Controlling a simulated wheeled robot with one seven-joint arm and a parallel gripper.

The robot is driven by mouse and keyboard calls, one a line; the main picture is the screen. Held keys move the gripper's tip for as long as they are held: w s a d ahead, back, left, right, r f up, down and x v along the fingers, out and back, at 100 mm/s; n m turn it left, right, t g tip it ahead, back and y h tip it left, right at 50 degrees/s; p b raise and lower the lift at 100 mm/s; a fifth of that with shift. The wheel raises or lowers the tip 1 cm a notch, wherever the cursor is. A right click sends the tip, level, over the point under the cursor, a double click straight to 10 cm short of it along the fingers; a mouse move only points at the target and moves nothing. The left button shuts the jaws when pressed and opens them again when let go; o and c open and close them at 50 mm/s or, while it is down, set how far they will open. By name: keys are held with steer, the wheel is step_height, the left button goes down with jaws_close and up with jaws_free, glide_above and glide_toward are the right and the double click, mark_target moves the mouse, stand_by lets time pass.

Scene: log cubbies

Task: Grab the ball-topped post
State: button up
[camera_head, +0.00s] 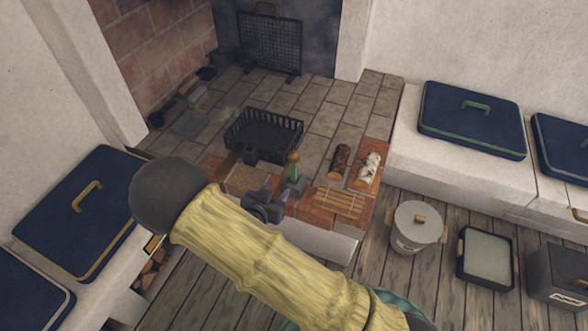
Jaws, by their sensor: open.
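The ball-topped post (294,172) stands upright on the brick hearth edge near the middle of the head view. It has a small golden ball on top and a greenish shaft. My gripper (272,193) is just left of the post and nearer to me, with its fingers apart and nothing seen between them. The post's lower part is close to a dark block-like piece, and I cannot tell whether my gripper touches it. My yellow bark-textured arm covers the area in front.
A black slatted basket (262,133) sits behind the post. Two logs, one brown (340,158) and one white (370,168), and a bundle of sticks (338,202) lie to the right. A lidded grey bucket (416,226) and a tray (487,256) stand on the wooden floor.

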mark_target(293, 170)
steer(key=b+x, duration=0.3)
steer(key=x, duration=0.7)
steer(key=shift+f, duration=0.2)
steer(key=shift+w+d, duration=0.1)
steer(key=shift+w, duration=0.05)
steer(key=b+x, duration=0.3)
steer(key=x, duration=0.1)
steer(key=shift+w+f, duration=0.2)
steer(key=shift+w+d, duration=0.1)
steer(key=shift+w, duration=0.3)
steer(key=shift+s+d, duration=0.1)
